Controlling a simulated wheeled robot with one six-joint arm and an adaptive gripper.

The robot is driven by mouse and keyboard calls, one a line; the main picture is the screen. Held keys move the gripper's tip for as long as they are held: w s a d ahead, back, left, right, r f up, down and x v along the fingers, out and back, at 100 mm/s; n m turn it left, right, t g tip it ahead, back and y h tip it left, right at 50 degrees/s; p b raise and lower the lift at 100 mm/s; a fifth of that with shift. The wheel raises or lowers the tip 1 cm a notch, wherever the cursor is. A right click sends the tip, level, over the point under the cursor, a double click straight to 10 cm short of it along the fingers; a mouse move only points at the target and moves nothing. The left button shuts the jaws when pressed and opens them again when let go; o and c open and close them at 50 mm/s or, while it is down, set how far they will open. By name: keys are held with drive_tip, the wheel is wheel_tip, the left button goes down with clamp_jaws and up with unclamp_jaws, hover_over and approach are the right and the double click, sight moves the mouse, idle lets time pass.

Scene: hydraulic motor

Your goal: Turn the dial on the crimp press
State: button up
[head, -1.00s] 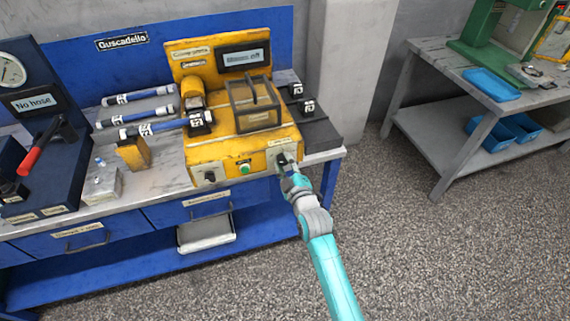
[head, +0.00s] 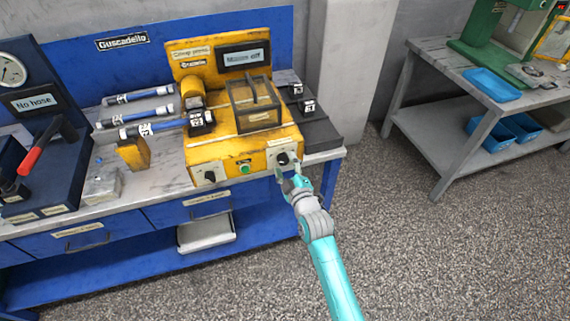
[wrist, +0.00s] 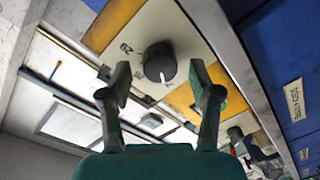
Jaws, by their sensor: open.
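The yellow crimp press (head: 220,150) stands on the blue bench, with a dark display (head: 243,58) at its top that seems to read "Machine off". Its black dial (head: 283,158) sits on a pale plate at the right of the front face. In the wrist view the dial (wrist: 160,62) is a round black knob with a white mark, and number markings show around it. My gripper (head: 287,172) is just in front of the dial. In the wrist view my gripper (wrist: 158,84) is open, its fingers on either side of the dial with gaps, not visibly touching it.
A second black knob (head: 209,177) and a green button (head: 244,168) are on the same front face. Several hoses (head: 150,129) and a yellow block (head: 134,153) lie left of the press. A grey table (head: 440,110) stands at right, with open floor between.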

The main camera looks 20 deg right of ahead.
drive_tip(key=s, duration=1.1)
drive_tip(key=shift+s+d+r, duration=0.15)
drive_tip(key=shift+s+r, duration=0.05)
drive_tip(key=shift+r, duration=0.05)
drive_tip(key=s+f+m+g, duration=0.1)
drive_tip(key=s+f+m, duration=0.15)
drive_tip(key=s, duration=0.95)
drive_tip(key=s+f+m, duration=0.2)
drive_tip(key=s+m, duration=0.1)
drive_tip(key=s, duration=0.8)
drive_tip(key=s+r+m, duration=0.2)
drive_tip(key=s+r, duration=0.1)
drive_tip(key=s, duration=0.6)
drive_tip(key=s+r+m+g, duration=0.1)
drive_tip(key=s+r, duration=0.3)
drive_tip(key=s, duration=0.5)
drive_tip(key=shift+s+m+g+h, duration=0.2)
drive_tip(key=shift+m+g+h, duration=0.1)
drive_tip(key=shift+m, duration=0.55)
